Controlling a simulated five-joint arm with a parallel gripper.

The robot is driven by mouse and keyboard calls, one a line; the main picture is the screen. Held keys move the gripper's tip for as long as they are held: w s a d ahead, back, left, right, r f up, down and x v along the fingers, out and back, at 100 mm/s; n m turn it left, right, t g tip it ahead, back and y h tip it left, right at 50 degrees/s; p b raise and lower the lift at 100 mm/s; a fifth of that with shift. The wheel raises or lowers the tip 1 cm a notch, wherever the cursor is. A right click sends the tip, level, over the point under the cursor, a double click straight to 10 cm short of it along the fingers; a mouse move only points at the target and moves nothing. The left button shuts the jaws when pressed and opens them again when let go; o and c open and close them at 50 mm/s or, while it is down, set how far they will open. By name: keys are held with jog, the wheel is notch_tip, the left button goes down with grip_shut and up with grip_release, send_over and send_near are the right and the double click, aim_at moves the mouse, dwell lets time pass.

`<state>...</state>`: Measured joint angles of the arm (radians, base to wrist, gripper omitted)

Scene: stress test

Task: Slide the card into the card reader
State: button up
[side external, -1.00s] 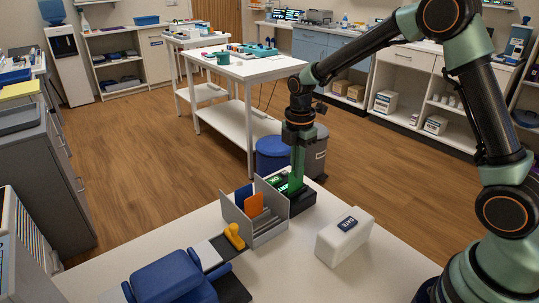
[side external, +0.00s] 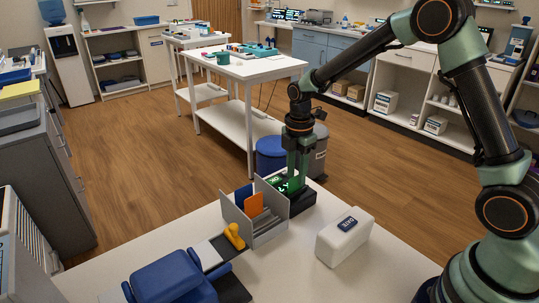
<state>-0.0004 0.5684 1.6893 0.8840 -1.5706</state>
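The card reader (side external: 299,202) is a dark box with a lit green display reading what looks like "OK". It stands on the white table behind the grey divider rack. My gripper (side external: 297,177) points down just above the reader, with its two fingers apart. The fingers partly cover the reader's display. I cannot make out a card between the fingers or in the reader's slot. An orange card-like piece (side external: 254,204) and a blue one (side external: 243,194) stand in the grey rack (side external: 271,236).
A white box with a dark label (side external: 343,242) stands right of the rack. A yellow-handled object (side external: 234,237) and a blue padded item (side external: 167,276) are to the left. The white tabletop (side external: 285,276) is clear at the front middle.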

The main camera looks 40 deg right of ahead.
notch_tip(320, 180, up, 12)
dwell(0.7)
jog(key=shift+r, duration=0.15)
jog(key=s+r+m+t, duration=0.2)
jog(key=s+m, duration=0.6)
jog(key=m, duration=0.1)
jog(key=s+r+m+t, duration=0.2)
jog(key=s+m+t, duration=0.1)
jog(key=s+m, duration=0.5)
jog(key=shift+s+r+m+t, duration=0.15)
jog(key=shift+r+m+t, duration=0.15)
jog(key=shift+m, duration=0.2)
